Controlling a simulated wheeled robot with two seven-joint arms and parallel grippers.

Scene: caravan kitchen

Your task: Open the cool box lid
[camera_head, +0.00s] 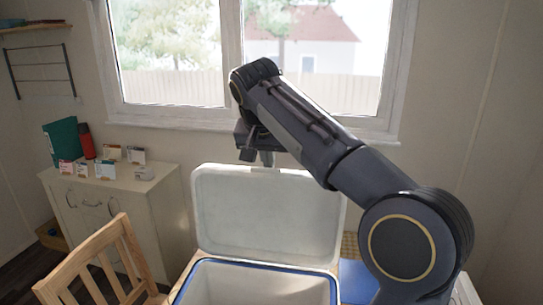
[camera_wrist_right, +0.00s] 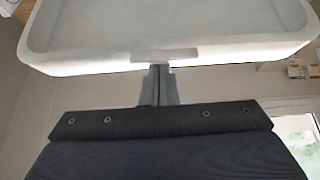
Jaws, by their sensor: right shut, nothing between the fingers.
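The cool box (camera_head: 262,284) stands at the bottom middle of the head view, white inside with a blue rim. Its white lid (camera_head: 268,216) stands raised, close to upright, at the back of the box. My right gripper (camera_head: 259,160) is at the lid's top edge, pointing down, and its fingertips are partly hidden there. In the right wrist view the right gripper's fingers (camera_wrist_right: 158,84) are shut together with nothing between them. They reach to the edge of the lid (camera_wrist_right: 165,58), next to a small notch; I cannot tell whether they touch it. My left gripper is not in view.
A wooden chair (camera_head: 98,262) stands at the lower left. Behind it is a pale cabinet (camera_head: 150,205) with small boxes, a green folder (camera_head: 62,141) and a red bottle (camera_head: 86,141) on top. A window (camera_head: 250,60) is behind my right arm.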

